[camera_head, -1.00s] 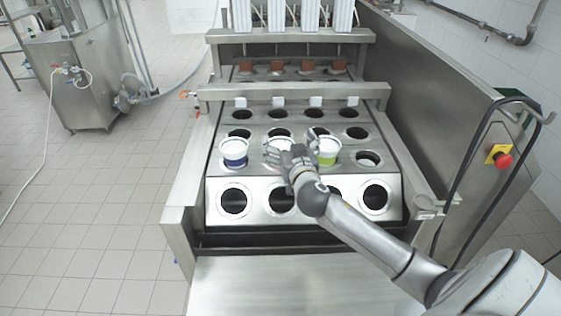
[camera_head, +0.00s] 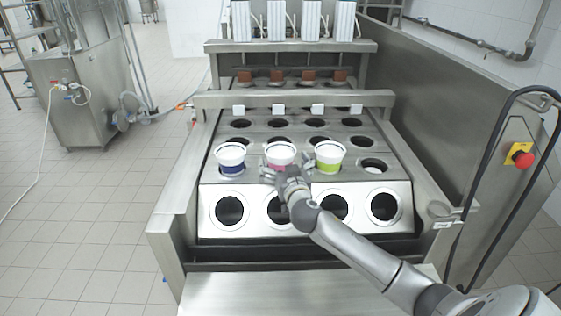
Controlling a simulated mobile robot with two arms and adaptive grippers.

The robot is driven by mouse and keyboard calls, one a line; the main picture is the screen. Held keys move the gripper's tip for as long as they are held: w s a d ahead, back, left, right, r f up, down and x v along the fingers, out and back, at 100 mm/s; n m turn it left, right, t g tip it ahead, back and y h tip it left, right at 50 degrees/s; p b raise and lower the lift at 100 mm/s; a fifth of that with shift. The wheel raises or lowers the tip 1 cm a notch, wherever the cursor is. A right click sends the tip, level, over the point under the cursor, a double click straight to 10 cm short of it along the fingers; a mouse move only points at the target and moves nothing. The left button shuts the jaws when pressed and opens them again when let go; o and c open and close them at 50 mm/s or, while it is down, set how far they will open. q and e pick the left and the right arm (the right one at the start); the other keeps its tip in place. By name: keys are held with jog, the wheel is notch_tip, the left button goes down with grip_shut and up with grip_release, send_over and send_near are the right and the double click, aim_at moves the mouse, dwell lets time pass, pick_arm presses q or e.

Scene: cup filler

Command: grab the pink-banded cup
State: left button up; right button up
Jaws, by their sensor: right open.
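The pink-banded cup (camera_head: 280,153) is white with a pink band and stands in the middle of three cups in a row on the machine's hole plate. My right gripper (camera_head: 279,172) is open at the near side of this cup and overlaps its lower part in the picture. I cannot tell whether the fingers touch it. The wrist hides some of the plate below. My left gripper is not in view.
A blue-banded cup (camera_head: 231,158) stands left of the pink one, and a green-banded cup (camera_head: 328,156) stands close on its right. A metal crossbar (camera_head: 290,99) spans the plate behind them. A red stop button (camera_head: 523,159) is on the right side.

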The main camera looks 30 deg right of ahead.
aim_at(280, 149)
jog(key=shift+w+d+r+p, duration=0.2)
jog(key=shift+w+d+p, duration=0.15)
jog(key=shift+w, duration=0.25)
jog(key=x, duration=0.3)
jog(key=shift+d+r+p, duration=0.15)
jog(key=shift+d+p, duration=0.05)
jog(key=shift+p, duration=0.2)
jog(key=shift+w+d, duration=0.2)
jog(key=shift+w, duration=0.4)
jog(key=c, duration=1.2)
